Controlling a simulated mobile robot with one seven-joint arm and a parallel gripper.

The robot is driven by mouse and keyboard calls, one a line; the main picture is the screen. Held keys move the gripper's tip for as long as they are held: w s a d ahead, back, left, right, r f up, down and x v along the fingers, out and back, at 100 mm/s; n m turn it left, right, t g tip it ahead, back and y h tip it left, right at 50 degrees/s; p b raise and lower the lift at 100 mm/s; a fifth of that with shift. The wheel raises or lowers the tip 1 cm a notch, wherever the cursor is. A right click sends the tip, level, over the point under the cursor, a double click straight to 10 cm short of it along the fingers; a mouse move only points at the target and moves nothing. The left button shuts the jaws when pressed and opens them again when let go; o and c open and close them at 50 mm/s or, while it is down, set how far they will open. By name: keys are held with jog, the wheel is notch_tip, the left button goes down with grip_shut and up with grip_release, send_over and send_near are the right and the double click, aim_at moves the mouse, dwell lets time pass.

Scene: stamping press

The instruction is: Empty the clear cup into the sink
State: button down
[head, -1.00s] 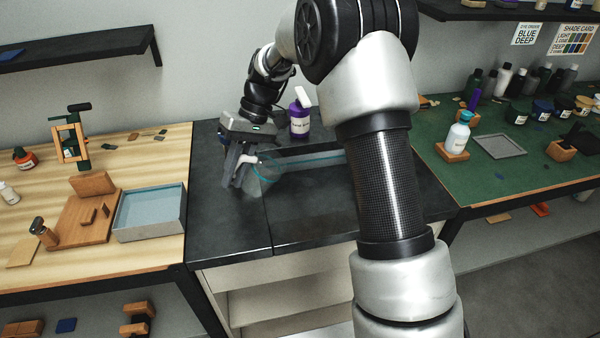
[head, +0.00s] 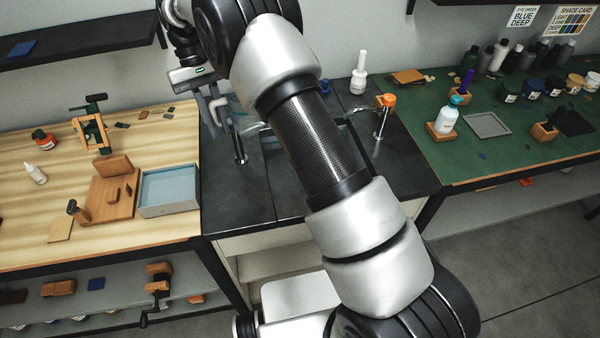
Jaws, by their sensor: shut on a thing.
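My gripper (head: 216,112) is at the upper left of the dark counter, at the left end of the sink, held above the counter. It is shut on the clear cup (head: 231,116), which is see-through and hard to make out against the dark top; its tilt and contents cannot be told. The sink (head: 268,145) is set in the dark counter, to the right of the gripper, and my arm hides most of it.
An orange-topped post (head: 382,118) and a white bottle (head: 358,76) stand on the right of the counter. A blue tray (head: 168,190) lies on the wooden bench. My arm crosses the middle.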

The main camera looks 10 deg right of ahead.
notch_tip(320, 180, up, 5)
jog(key=shift+r, duration=0.1)
dwell(0.7)
dwell(0.7)
